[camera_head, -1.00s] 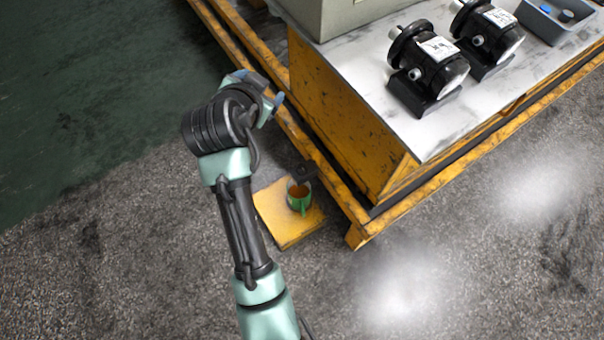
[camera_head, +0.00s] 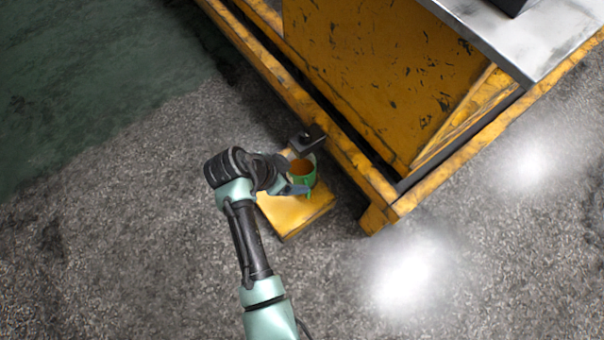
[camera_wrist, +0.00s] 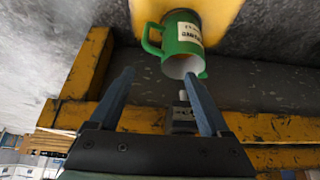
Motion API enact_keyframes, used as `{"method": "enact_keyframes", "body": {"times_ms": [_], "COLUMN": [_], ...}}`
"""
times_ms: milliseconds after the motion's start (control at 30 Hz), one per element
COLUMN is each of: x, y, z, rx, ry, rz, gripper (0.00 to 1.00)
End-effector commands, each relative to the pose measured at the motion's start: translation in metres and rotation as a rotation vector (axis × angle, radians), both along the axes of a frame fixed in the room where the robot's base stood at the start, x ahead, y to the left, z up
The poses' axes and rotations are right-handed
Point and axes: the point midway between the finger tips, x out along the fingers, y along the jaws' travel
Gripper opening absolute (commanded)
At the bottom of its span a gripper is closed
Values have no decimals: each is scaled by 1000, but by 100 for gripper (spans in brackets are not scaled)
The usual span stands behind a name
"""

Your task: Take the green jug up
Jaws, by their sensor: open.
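The green jug (camera_head: 303,180) stands on a low yellow block (camera_head: 290,215) on the floor. In the wrist view the jug (camera_wrist: 184,38) shows a white label, and its handle points left. Its opening faces my gripper's side of that picture. My gripper (camera_wrist: 159,73) is open and empty, with a blue finger on each side. The jug appears just beyond and between the fingertips. In the head view my gripper (camera_head: 286,176) is right beside the jug's left side and partly covers it. Contact cannot be told.
A small black device (camera_head: 307,140) sits close behind the jug. A yellow frame rail (camera_head: 340,165) runs past on the right, below a large yellow cabinet (camera_head: 375,80) with a metal top (camera_head: 500,35). The speckled floor (camera_head: 130,240) to the left is clear.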

Motion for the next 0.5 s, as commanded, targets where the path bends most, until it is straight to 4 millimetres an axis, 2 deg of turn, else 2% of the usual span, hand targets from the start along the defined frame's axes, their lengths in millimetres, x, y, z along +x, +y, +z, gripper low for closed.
{"method": "enact_keyframes", "body": {"times_ms": [33,200,300,500], "x": [2,11,15,18], "y": [-4,-15,-20,-24], "z": [-13,-40,-50,-54], "rx": [1,1,1,1], "ry": [1,0,0,-2], "rz": [-1,-2,0,2], "gripper": [81,81,81,81]}}
